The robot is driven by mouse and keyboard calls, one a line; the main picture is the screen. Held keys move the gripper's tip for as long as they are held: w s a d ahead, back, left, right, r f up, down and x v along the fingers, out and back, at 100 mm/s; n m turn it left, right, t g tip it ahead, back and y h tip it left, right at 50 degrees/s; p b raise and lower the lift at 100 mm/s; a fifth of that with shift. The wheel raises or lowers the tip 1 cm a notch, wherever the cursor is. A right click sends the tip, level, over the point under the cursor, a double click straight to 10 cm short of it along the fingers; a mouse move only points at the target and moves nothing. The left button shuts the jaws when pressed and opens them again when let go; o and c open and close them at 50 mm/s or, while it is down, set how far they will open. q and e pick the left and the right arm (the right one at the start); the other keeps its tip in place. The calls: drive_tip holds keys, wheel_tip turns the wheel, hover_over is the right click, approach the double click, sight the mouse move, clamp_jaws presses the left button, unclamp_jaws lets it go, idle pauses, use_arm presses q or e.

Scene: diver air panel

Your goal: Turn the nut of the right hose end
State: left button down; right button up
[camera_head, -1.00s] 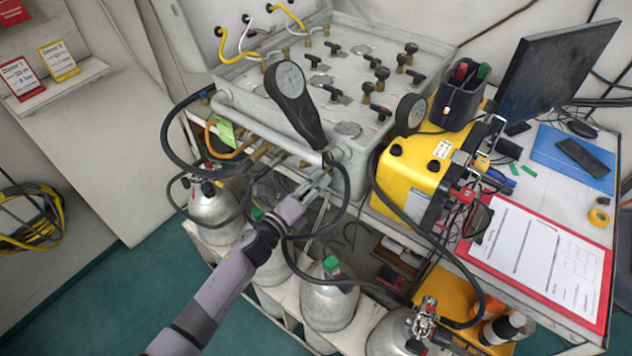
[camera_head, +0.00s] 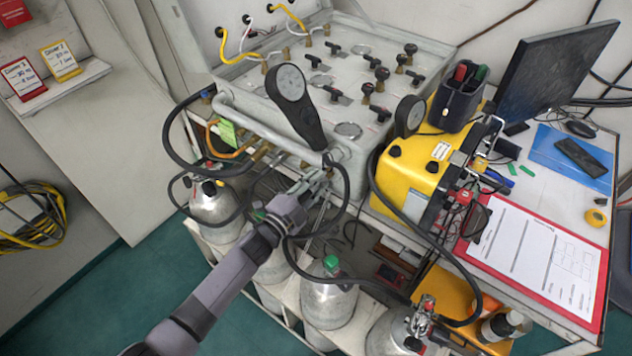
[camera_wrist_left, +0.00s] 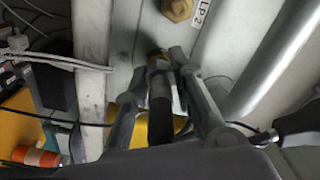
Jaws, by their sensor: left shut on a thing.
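My left gripper (camera_head: 318,178) is at the front face of the grey air panel (camera_head: 352,178), below its front edge. In the left wrist view, its fingers (camera_wrist_left: 163,62) are shut around a hose end with a black hose (camera_wrist_left: 160,118). The fingers hide much of the nut. Another brass fitting (camera_wrist_left: 178,10), apart from the gripper, sits beside a label reading LP2. My right gripper is not in view.
A round-headed black gauge (camera_head: 291,84) stands just above the gripper. A black hose (camera_head: 345,190) loops close to its right. Gas cylinders (camera_head: 328,305) stand below. A yellow case (camera_head: 407,172) is to the right. A metal bar (camera_wrist_left: 272,60) crosses near the fingers.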

sight(301, 201)
use_arm(q)
drive_tip(key=n, duration=0.5)
drive_tip(key=shift+f+n, duration=0.15)
drive_tip(key=shift+n, duration=0.25)
idle(0.4)
drive_tip(key=c, duration=1.4)
unclamp_jaws()
drive_tip(key=shift+o, duration=0.2)
drive_tip(key=v, duration=1.2)
